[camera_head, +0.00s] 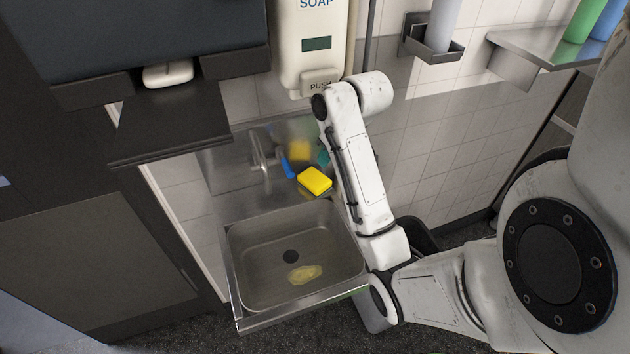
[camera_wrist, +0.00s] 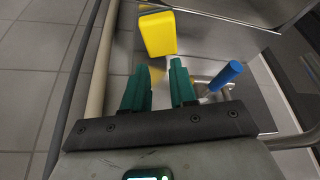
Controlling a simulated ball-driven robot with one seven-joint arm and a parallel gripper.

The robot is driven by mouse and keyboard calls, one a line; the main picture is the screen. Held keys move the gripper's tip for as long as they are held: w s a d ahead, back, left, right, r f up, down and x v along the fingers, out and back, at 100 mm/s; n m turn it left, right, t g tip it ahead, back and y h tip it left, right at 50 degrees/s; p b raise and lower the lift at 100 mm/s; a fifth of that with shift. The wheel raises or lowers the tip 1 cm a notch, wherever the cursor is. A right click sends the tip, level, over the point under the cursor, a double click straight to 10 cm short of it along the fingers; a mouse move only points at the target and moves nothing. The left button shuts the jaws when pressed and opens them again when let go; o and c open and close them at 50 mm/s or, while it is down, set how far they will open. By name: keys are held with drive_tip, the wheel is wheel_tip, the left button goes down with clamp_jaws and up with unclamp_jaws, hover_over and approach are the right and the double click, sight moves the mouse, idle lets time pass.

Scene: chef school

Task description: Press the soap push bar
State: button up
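The white soap dispenser (camera_head: 310,40) hangs on the wall at top centre in the head view. Its push bar (camera_head: 320,84), marked PUSH, is at its lower end, just above my bent arm. My arm partly overlaps the area beside the bar. My gripper is mostly hidden behind my arm in the head view; a teal finger (camera_head: 323,156) shows below the dispenser, near the sponge. In the wrist view, the two green fingers of my gripper (camera_wrist: 158,70) are apart with nothing held between them. The push bar does not show in the wrist view.
A steel sink (camera_head: 262,258) with a yellowish item (camera_head: 305,274) in it lies below. A black shelf (camera_head: 170,128) is left; a bottle holder (camera_head: 432,45) is right.

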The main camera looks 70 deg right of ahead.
clamp_jaws()
idle(0.8)
